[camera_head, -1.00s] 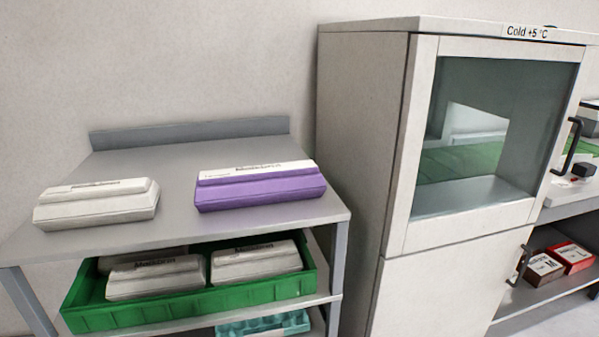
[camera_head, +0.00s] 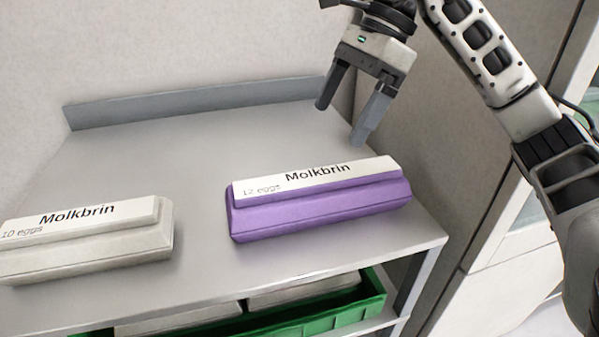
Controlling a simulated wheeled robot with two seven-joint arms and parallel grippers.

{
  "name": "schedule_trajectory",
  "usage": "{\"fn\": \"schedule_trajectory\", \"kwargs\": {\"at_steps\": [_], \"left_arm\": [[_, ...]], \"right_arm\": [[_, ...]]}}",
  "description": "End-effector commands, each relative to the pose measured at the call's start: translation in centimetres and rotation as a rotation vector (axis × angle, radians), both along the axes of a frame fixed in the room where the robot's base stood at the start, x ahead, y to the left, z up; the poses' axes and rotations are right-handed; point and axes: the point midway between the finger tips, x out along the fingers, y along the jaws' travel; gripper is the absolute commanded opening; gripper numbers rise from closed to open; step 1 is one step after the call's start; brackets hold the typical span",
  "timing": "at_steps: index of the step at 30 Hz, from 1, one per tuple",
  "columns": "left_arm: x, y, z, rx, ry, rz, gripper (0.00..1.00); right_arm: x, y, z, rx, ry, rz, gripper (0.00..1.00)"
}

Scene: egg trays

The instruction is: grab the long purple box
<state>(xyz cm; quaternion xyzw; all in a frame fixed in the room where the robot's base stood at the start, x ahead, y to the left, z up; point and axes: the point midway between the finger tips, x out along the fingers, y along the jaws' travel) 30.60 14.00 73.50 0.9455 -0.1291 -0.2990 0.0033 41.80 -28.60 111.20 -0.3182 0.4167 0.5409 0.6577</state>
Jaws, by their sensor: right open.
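The long purple box (camera_head: 320,208) is an egg carton with a white lid label reading "Molkbrin" and "12 eggs". It lies on the right part of the grey table top (camera_head: 210,140), near the front edge. My right gripper (camera_head: 342,122) is open and empty, its two fingers pointing down above and behind the right half of the purple box. It looks apart from the box. My left gripper is not in view.
A whitish carton (camera_head: 90,250) marked "10 eggs" lies to the left, with a clear gap between the two. A raised grey back edge (camera_head: 200,104) borders the table. A green crate (camera_head: 372,300) with pale cartons sits on the shelf below. The cabinet (camera_head: 520,285) stands right.

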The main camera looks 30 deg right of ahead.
Motion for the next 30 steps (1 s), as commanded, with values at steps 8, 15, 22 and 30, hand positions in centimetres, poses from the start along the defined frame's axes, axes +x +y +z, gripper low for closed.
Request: {"fn": "schedule_trajectory", "kwargs": {"at_steps": [8, 15, 22, 30], "left_arm": [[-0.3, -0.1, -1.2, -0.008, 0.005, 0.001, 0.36], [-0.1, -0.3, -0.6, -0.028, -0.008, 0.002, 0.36], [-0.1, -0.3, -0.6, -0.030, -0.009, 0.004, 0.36], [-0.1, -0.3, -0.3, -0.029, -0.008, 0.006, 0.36]], "right_arm": [[-0.2, -1.1, -2.0, -0.083, -0.008, -0.018, 1.00], [0.2, 0.8, -6.4, -0.082, -0.008, -0.018, 1.00], [0.5, 1.8, -8.7, -0.081, -0.011, -0.020, 1.00], [0.6, 2.5, -11.6, -0.079, -0.007, -0.019, 1.00]]}}
